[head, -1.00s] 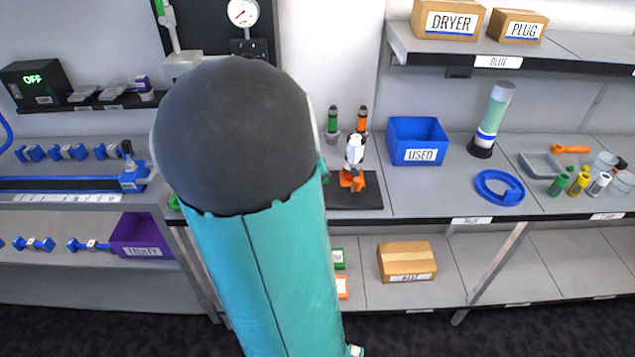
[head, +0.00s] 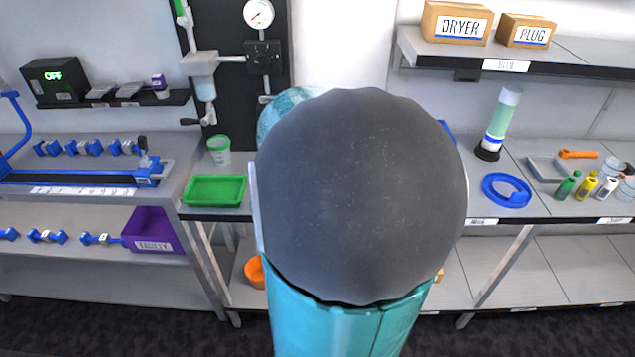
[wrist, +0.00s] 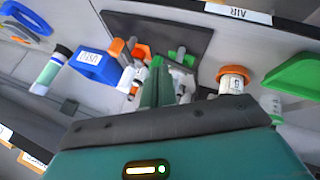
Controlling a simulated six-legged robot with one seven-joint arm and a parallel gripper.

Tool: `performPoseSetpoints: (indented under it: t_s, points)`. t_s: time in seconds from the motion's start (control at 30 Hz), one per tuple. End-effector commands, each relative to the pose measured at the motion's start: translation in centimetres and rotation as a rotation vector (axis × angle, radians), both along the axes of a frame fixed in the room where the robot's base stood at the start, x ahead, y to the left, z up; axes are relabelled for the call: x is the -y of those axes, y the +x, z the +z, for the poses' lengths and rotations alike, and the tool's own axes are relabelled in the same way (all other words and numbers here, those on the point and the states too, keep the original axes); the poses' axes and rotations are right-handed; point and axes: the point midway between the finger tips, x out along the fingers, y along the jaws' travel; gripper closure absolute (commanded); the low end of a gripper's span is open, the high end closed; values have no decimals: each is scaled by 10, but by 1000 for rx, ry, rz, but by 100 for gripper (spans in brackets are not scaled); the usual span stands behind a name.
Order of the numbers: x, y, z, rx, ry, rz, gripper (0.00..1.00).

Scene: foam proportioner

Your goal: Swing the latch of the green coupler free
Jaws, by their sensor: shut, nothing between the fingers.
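In the wrist view my gripper (wrist: 160,68) reaches over the dark mat with its green fingers shut and empty. Just beyond and right of the fingers is a small green part with grey and white pieces (wrist: 181,54), which looks like the green coupler. The fingers partly cover it, and I cannot make out its latch or whether they touch it. Orange and white coupler parts (wrist: 128,78) stand left of the fingers. In the head view my arm hides the gripper and the coupler area.
The dark mat (wrist: 190,32) lies on the shelf. Right of my gripper are an orange-topped white cup (wrist: 234,80) and a green tray (wrist: 298,75). The blue USED bin (wrist: 97,63) is to the left. The head view shows the green tray (head: 215,190) left of my arm.

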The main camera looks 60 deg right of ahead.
Motion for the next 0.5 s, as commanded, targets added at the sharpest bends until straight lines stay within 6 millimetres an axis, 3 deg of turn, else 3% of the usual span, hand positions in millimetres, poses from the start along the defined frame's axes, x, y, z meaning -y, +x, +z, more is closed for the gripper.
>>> performPoseSetpoints:
  t_s: [0.2,0.5]
  points:
    - [-13,-6,18,2,1,0,100]
    - [-18,-8,22,-1,0,1,100]
